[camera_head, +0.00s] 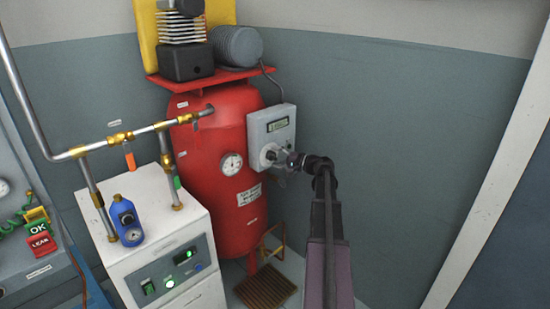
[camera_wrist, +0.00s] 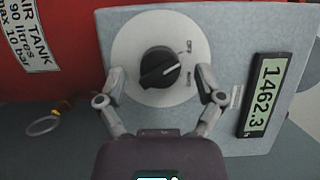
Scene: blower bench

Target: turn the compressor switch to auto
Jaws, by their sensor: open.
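The compressor switch is a black knob (camera_wrist: 158,68) on a white round plate (camera_wrist: 128,48), fixed to a grey control box (camera_wrist: 225,40). In the wrist view its pale mark points to the right, roughly between the label OFF above and a second, blurred label below. I cannot tell exactly which position it is in. In the head view the control box (camera_head: 283,117) is on the right side of the red tank. My gripper (camera_wrist: 160,74) is open, its fingers on either side of the knob with a gap to each. In the head view my gripper (camera_head: 282,160) partly covers the knob.
The red tank (camera_head: 212,195) carries a pressure gauge (camera_head: 232,164). A display (camera_wrist: 264,95) reads 1462.3. A white cabinet (camera_head: 165,252) with a blue bottle-like unit (camera_head: 126,220) and metal pipes stands left. The wall area right of my arm is clear.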

